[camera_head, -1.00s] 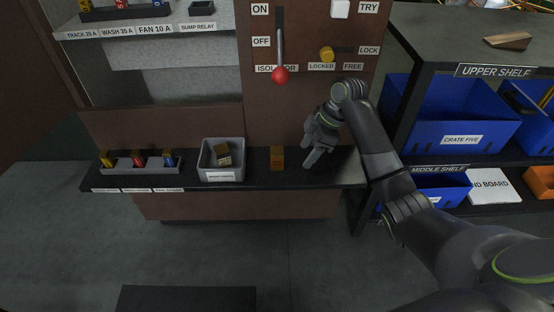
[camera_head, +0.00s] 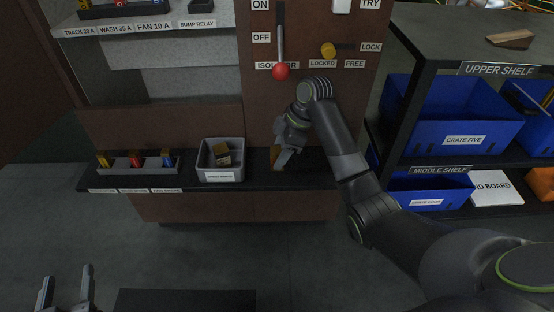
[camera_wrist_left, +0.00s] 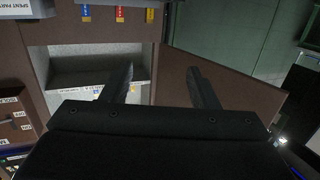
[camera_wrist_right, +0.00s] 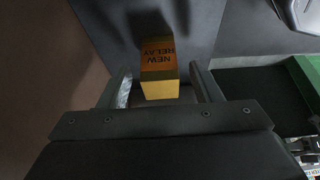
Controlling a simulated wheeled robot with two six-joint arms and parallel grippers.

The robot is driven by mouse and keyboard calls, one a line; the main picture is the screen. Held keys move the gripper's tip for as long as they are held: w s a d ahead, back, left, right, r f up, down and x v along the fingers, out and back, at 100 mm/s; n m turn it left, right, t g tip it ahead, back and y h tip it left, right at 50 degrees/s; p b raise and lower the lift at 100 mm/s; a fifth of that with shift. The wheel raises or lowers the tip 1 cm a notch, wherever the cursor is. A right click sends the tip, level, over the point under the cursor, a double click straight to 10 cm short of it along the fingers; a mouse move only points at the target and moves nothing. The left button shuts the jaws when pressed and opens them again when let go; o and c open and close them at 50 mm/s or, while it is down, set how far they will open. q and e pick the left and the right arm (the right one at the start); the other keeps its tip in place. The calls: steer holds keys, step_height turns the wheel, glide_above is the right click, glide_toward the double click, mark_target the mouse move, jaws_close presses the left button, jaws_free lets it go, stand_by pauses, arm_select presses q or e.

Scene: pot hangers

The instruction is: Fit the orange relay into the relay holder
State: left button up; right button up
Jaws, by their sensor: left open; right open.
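The orange relay (camera_wrist_right: 158,68), a block marked NEW RELAY, shows upright between the fingers of my right gripper (camera_wrist_right: 163,88) in the right wrist view. The fingers are open, with gaps on both sides of it. In the head view my right gripper (camera_head: 282,160) is at the counter and hides most of the relay. A small dark holder (camera_head: 201,6) sits on the upper shelf above a label that seems to read SUMP RELAY; it looks empty. My left gripper (camera_head: 65,290) is open and empty at the lower left, away from the counter.
A grey bin (camera_head: 221,175) with a used-looking block stands left of the relay. The isolator lever with red knob (camera_head: 281,71) hangs above my right gripper.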

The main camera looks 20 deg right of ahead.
arm_select(q)
steer(key=shift+w+r+t, duration=0.2)
steer(key=shift+r+t, duration=0.7)
steer(key=shift+r, duration=0.5)
arm_select(e)
steer(key=shift+a+f, duration=0.1)
steer(key=shift+f, duration=0.25)
steer(key=c, duration=1.1)
arm_select(q)
steer(key=shift+f, duration=0.15)
